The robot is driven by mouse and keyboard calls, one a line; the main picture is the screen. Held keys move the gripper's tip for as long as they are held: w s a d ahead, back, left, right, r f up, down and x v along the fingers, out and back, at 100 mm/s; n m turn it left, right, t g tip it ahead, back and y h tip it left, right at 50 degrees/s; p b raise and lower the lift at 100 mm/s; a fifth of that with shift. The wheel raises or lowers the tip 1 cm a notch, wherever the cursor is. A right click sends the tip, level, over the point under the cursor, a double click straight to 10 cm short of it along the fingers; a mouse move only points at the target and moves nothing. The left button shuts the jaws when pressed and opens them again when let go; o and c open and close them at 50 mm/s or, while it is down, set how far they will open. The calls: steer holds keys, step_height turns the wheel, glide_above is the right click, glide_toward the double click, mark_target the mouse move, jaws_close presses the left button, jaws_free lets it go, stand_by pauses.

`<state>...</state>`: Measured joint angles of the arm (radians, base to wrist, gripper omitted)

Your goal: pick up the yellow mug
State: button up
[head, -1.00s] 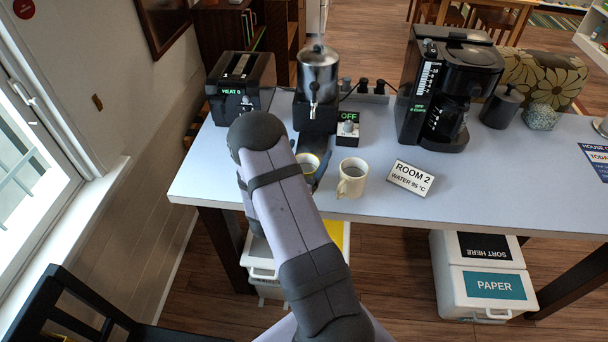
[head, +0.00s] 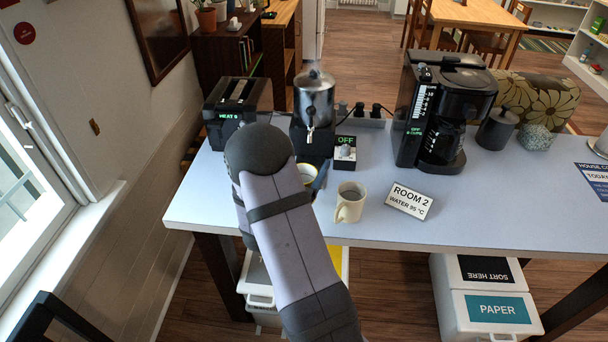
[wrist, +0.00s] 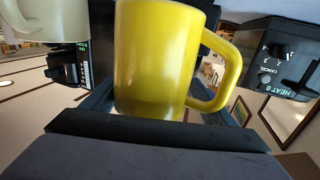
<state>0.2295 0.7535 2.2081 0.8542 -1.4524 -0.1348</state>
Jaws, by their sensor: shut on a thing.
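The yellow mug (wrist: 155,60) fills the middle of the wrist view, with its handle to the right. My gripper (wrist: 160,105) is shut on it, with dark fingers on either side of its body. In the head view only part of the mug's pale rim (head: 309,169) shows past my arm, left of the cream mug. My gripper (head: 319,181) shows there as a dark sliver beside the rim. Most of the mug and gripper are hidden behind my forearm. The gap between mug base and table is hidden.
A cream mug (head: 349,203) stands close to the right, and a room sign (head: 409,201) beyond it. Behind are a metal dispenser (head: 314,105), a toaster (head: 236,110) and a coffee maker (head: 442,120). The table (head: 480,215) is clear at front right.

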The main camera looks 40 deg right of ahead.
steer(key=shift+r+b, duration=0.35)
steer(key=shift+r, duration=2.05)
steer(key=s+d+f+b, duration=0.2)
steer(key=s+f+b, duration=0.2)
steer(key=b, duration=0.9)
steer(key=a+f+n+t, duration=0.1)
steer(key=a+f+n+t+y, duration=0.1)
steer(key=a, duration=0.1)
steer(key=w+a+f+n+t+y, duration=0.1)
steer(key=a, duration=0.1)
steer(key=shift+f+t, duration=0.1)
steer(key=shift+t, duration=0.2)
steer(key=shift+w+a+f+t+y, duration=0.25)
steer(key=shift+a+f+t+y, duration=0.15)
steer(key=shift+y, duration=0.1)
steer(key=p+x, duration=0.1)
steer(key=x, duration=0.5)
steer(key=p+x, duration=0.1)
steer(key=x, duration=0.5)
steer(key=p+x, duration=0.2)
steer(key=x, duration=0.4)
steer(key=shift+f, duration=0.3)
steer(key=shift+f, duration=0.2)
